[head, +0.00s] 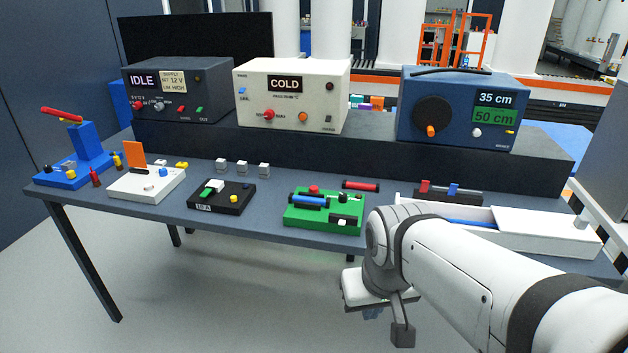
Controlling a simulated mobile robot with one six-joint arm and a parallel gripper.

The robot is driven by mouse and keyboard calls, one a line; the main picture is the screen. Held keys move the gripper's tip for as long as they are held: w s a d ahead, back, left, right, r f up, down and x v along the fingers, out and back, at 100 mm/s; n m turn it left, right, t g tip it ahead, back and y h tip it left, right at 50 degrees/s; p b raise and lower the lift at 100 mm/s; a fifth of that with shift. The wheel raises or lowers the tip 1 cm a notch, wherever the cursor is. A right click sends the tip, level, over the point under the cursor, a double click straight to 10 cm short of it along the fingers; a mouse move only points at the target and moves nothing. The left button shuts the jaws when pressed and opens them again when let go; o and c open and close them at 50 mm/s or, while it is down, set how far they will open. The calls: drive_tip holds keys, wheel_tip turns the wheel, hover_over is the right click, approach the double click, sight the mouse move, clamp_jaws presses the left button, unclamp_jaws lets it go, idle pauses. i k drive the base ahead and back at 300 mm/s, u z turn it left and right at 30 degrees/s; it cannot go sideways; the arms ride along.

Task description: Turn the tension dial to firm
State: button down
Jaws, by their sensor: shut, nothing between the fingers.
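No control has a label I can read as tension or firm. The blue box (407,88) at the back right has a large black disc (432,114) with an orange knob (431,132) at its lower edge. A small white knob (476,132) and a yellow part (509,132) sit to its right. Its display (495,107) reads 35 cm above 50 cm. My gripper (373,313) is low in front of the table's front edge, well apart from the box. It is shut and empty, and my wrist partly hides it.
A cream box reading COLD (300,105) and a dark box reading IDLE (215,80) share the raised shelf (370,150). Small fixtures, including a green board (300,222) and a white tray (548,245), line the table (270,228). My arm covers the lower right.

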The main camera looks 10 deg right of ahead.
sight(343, 198)
drive_tip(key=z, duration=0.05)
drive_tip(key=k, duration=0.4)
drive_tip(key=u, duration=0.5)
drive_tip(key=i, duration=1.55)
drive_tip(key=z, duration=0.6)
